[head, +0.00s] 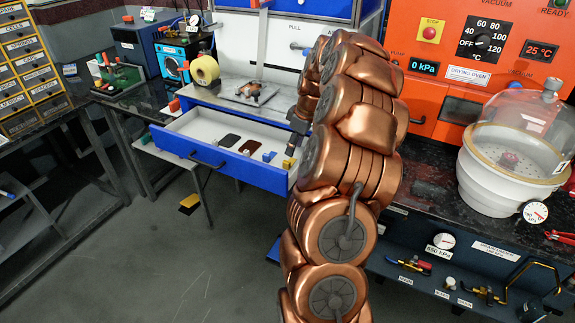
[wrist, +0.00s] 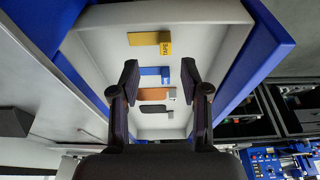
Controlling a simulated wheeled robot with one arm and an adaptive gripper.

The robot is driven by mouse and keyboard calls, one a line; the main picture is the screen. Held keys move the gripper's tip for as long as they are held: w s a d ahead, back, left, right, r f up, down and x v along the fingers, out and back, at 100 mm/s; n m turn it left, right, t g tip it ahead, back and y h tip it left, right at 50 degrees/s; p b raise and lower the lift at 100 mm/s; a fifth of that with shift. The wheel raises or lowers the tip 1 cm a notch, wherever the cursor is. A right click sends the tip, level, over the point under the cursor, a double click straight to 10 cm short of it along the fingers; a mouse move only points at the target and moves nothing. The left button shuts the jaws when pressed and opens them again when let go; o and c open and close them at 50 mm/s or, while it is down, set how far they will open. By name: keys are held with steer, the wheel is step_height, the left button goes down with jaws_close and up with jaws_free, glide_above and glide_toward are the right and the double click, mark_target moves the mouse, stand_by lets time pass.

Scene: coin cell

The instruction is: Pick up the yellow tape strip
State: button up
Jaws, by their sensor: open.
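The yellow tape strip (wrist: 150,39) lies in the open drawer (wrist: 215,20), near the far end in the wrist view. It has a folded-up tab marked TAPE at its right. In the head view its yellow tab (head: 289,163) shows at the drawer's right end, beside my arm. My gripper (wrist: 159,68) is open and empty, pointing into the drawer, with its fingers apart on either side of a blue item. The strip is beyond the fingertips and untouched. In the head view my gripper (head: 297,135) is partly hidden by my arm.
The drawer also holds a blue item (wrist: 155,71), an orange-brown piece (wrist: 154,94) and a dark piece (wrist: 152,108). Raised drawer walls surround them. A yellow roll (head: 205,70) stands on the worktop, and a vacuum dome (head: 515,125) stands at right.

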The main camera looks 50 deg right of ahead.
mark_target(287, 162)
steer(key=shift+a+p+x, duration=0.2)
steer(key=shift+p+x, duration=0.3)
steer(key=shift+x, duration=1.25)
steer(key=shift+a+p+x, duration=0.15)
steer(key=shift+p+x, duration=0.3)
steer(key=shift+x, duration=1.25)
steer(key=c, duration=0.8)
